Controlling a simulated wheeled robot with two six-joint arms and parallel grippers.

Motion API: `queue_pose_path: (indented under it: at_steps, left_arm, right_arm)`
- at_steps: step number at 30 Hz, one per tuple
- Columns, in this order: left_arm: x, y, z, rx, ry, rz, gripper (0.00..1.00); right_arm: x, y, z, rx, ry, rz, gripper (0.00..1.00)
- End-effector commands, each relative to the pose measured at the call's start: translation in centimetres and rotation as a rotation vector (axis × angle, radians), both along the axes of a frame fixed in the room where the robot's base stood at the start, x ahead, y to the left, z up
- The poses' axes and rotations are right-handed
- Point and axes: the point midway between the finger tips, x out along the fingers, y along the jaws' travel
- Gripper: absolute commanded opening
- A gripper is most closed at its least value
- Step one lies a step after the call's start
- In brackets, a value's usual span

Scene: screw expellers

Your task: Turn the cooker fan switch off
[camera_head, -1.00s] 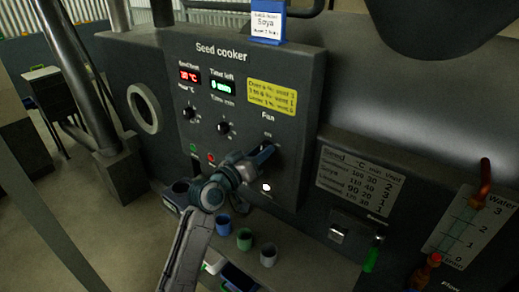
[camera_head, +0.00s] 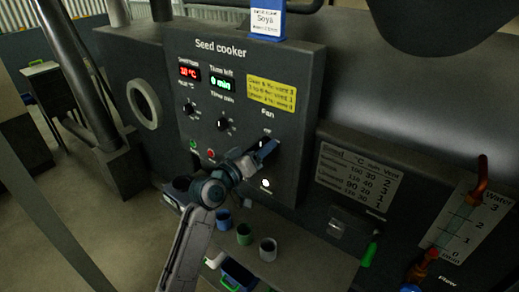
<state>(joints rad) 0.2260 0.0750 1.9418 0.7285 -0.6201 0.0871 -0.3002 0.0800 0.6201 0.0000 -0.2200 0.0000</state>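The seed cooker's control panel (camera_head: 232,62) faces me with a "Fan" label (camera_head: 268,111) on its right half. A small "off" mark (camera_head: 267,131) sits below the label. The fan switch under it is mostly hidden by my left gripper (camera_head: 264,152), which is right at the switch. I cannot tell whether its blue-tipped fingers are open or shut on the switch, nor which way the switch points. A white lamp (camera_head: 265,183) is lit below the gripper. My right gripper is not in view.
Two black knobs (camera_head: 223,124) and green and red buttons (camera_head: 210,153) are left of the gripper. Several cups (camera_head: 267,249) stand on the ledge below. A water gauge with a red lever (camera_head: 480,180) is at the right.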

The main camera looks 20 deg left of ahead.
Motion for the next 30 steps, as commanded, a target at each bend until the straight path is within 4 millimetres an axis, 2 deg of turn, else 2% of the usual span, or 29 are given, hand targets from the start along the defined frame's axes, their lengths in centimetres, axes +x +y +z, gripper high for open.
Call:
queue_pose_path:
  at_steps: [10, 14, 22, 30]
  left_arm:
    - [-0.6, 0.3, -0.3, 0.002, 0.001, 0.000, 0.57]
    - [-2.6, 1.1, -0.6, 0.005, -0.001, 0.001, 0.57]
    - [-7.7, 3.1, -1.0, 0.007, 0.001, 0.000, 0.57]
    - [-9.8, 4.0, -0.9, 0.002, 0.000, 0.001, 0.57]
  right_arm:
    - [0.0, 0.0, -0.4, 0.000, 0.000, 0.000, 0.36]
    - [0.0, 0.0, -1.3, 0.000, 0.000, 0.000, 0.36]
    - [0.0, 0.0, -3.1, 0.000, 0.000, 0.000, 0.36]
    - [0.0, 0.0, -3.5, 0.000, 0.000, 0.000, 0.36]
